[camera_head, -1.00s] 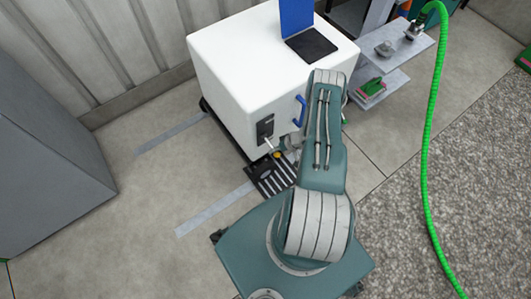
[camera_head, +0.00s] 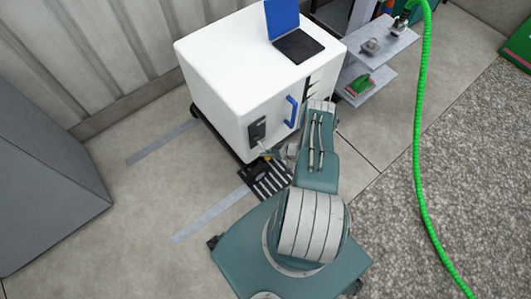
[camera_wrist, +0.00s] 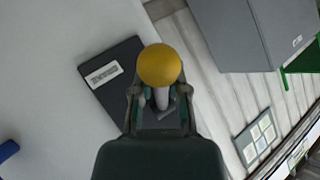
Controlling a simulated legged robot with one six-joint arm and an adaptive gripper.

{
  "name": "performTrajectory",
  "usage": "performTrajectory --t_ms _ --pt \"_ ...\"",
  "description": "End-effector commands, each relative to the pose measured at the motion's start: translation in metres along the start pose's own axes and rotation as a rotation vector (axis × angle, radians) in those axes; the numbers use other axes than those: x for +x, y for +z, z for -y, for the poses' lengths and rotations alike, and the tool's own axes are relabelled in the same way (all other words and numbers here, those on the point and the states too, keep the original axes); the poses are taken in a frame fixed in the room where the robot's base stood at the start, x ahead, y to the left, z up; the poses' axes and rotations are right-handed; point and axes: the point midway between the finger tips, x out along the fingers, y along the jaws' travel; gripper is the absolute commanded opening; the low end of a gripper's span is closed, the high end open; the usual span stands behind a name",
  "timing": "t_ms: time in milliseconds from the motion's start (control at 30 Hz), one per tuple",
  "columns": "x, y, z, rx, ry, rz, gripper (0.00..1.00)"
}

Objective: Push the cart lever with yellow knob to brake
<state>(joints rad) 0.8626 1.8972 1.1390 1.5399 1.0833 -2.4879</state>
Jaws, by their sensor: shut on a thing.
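The white cart (camera_head: 225,75) stands ahead of me with a dark lever plate (camera_head: 257,130) on its front face. In the wrist view the round yellow knob (camera_wrist: 159,65) sits at the end of a pale lever, in front of the dark plate (camera_wrist: 118,80) with a white label. My gripper (camera_wrist: 160,98) is shut on the lever just below the knob, one finger on each side. In the head view my gripper (camera_head: 277,153) is at the plate's lower right, and the knob is small and partly hidden there.
A blue handle (camera_head: 291,111) is on the cart's face. A laptop (camera_head: 290,35) lies on top. A grey cabinet (camera_head: 45,180) stands at the left. A shelf (camera_head: 375,50) and a green hose (camera_head: 420,150) are at the right. A black slatted piece (camera_head: 268,178) lies low by the cart.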

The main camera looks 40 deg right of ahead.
Motion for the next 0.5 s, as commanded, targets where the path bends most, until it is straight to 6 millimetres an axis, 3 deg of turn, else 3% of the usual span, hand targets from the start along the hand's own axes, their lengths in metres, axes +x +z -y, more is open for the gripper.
performTrajectory --t_ms 33,233,267,333,500 --pt "0.0007 0.0088 0.0018 0.009 0.005 0.014 0.0" --pt "0.0008 0.0087 0.0018 0.01 0.005 0.014 0.0" --pt "0.0008 0.0087 0.0018 0.01 0.005 0.014 0.25" --pt "0.0009 0.0087 0.002 0.01 0.004 0.014 0.55" --pt "0.001 0.007 0.0015 0.008 0.004 0.012 0.55"
